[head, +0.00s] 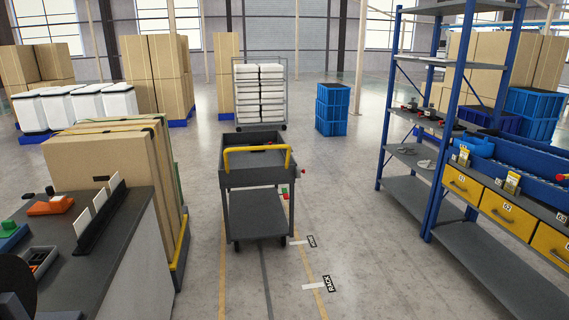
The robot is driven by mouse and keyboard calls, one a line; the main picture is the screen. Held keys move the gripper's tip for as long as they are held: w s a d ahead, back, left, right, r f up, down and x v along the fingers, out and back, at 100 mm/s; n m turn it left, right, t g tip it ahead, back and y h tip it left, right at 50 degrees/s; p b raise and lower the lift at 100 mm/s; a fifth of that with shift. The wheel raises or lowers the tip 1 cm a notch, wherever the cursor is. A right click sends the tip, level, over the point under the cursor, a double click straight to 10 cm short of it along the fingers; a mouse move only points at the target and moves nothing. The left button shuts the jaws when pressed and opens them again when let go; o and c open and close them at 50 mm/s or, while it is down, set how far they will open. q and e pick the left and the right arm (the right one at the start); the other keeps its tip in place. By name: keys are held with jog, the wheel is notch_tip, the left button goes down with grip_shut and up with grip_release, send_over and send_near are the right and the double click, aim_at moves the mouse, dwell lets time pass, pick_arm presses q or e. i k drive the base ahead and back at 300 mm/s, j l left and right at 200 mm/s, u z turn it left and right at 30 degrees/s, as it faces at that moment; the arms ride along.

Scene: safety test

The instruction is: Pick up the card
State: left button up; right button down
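Several white upright cards (99,199) stand in a black slotted holder (97,229) on the grey counter at the left. I cannot tell which of these is the task's card. Neither of my grippers can be made out in the head view. A dark rounded shape at the bottom left corner is too cut off to identify.
The counter (122,262) holds an orange device (50,205) and small trays. A dark cart (257,212) with a yellow handle stands in mid-aisle. A blue-framed rack (455,115) with yellow drawers is at right. Large boxes (103,157) stand behind the counter.

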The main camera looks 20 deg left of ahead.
aim_at(101, 198)
jog(key=i+j+u, duration=0.2)
jog(key=i+u, duration=0.2)
jog(key=i, duration=0.2)
jog(key=i+u, duration=0.35)
jog(key=i, duration=0.25)
jog(key=i+l+u, duration=0.15)
jog(key=i+u, duration=0.25)
jog(key=i, duration=0.25)
